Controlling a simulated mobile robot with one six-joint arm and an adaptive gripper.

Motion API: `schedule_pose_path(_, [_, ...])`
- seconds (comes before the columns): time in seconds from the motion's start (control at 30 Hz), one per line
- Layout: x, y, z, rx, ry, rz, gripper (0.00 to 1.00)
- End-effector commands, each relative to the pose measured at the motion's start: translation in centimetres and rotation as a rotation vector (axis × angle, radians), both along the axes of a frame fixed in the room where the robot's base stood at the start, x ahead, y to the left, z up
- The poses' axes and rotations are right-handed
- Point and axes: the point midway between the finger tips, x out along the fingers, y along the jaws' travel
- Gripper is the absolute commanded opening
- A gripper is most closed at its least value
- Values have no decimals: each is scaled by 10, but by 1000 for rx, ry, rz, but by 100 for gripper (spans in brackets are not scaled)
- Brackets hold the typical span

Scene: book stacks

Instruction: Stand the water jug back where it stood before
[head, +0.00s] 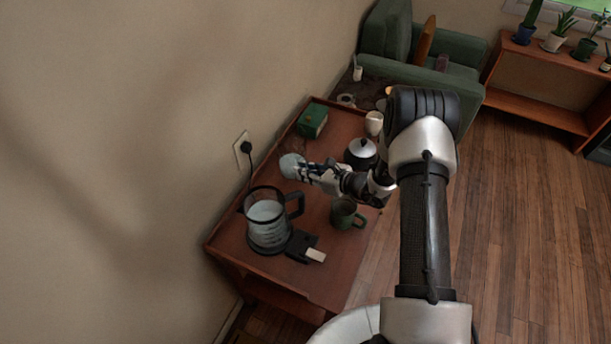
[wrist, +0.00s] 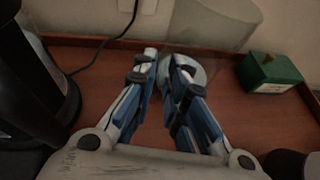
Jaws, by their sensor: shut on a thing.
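The water jug (head: 291,164) is at the tip of my gripper (head: 305,170), over the wall side of the red-brown table (head: 330,278). It shows as a pale, rounded, see-through shape, and its outline is hard to make out. In the wrist view the jug (wrist: 197,72) lies just beyond and right of the blue-and-grey fingers of my gripper (wrist: 165,60), which are close together on it. The fingers partly hide the jug. I cannot tell its tilt or whether its base touches the table.
A glass kettle with water (head: 268,224) and a green mug (head: 346,214) stand on the near part of the table. A green box (head: 312,121) is beyond the jug, and a dark lidded pot (head: 361,153) is to the right. A cord runs from the wall socket (head: 243,149).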

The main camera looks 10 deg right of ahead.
Motion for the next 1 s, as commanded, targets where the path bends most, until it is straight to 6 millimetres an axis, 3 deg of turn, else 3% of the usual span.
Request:
schedule_pose_path(0.1, [1, 0, -14, 1, -4, 0, 0])
schedule_pose_path(0.47, [1, 0, -17, 1, -5, 0, 0])
schedule_pose_path(0.5, [0, 0, -19, -1, -1, 0, 13])
schedule_pose_path(0.8, [0, 0, -18, -1, -1, 0, 33])
schedule_pose_path(1.0, [0, 0, -18, -1, -1, 0, 33])
